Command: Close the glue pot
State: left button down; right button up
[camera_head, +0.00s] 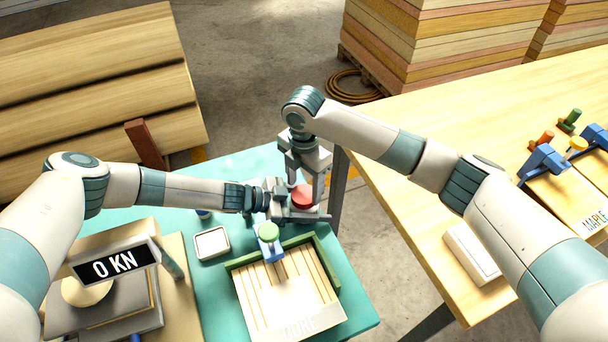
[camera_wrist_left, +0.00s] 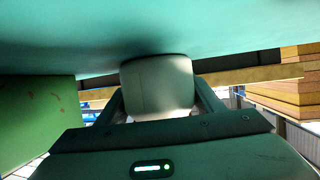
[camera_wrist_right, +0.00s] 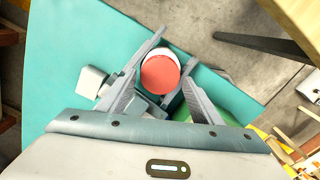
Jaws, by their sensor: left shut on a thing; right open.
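The glue pot is a pale cylinder (camera_wrist_left: 158,88) with a red lid (camera_head: 303,196) at its top, near the back right of the teal table. My left gripper (camera_head: 298,209) is shut on the pot's body from the side, as the left wrist view shows. My right gripper (camera_head: 307,180) points down over the pot, open, with its fingers on either side of the red lid (camera_wrist_right: 160,76). A pale crescent of the pot shows beside the lid in the right wrist view. I cannot tell whether the lid is fully seated.
A green-edged tray (camera_head: 335,278) with pale strips and a blue, green-knobbed tool (camera_head: 267,242) stands in front of the pot. A small white dish (camera_head: 211,243) lies to the left. A wooden table (camera_head: 420,170) stands at the right, beyond a gap.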

jog(key=shift+f, duration=0.9)
jog(key=c, duration=0.9)
jog(key=m, duration=0.7)
jog(key=shift+a+m, duration=0.1)
jog(key=shift+m, duration=0.2)
jog(key=m, duration=0.4)
jog(key=shift+m, duration=0.4)
jog(key=m, duration=0.3)
jog(key=shift+m, duration=0.4)
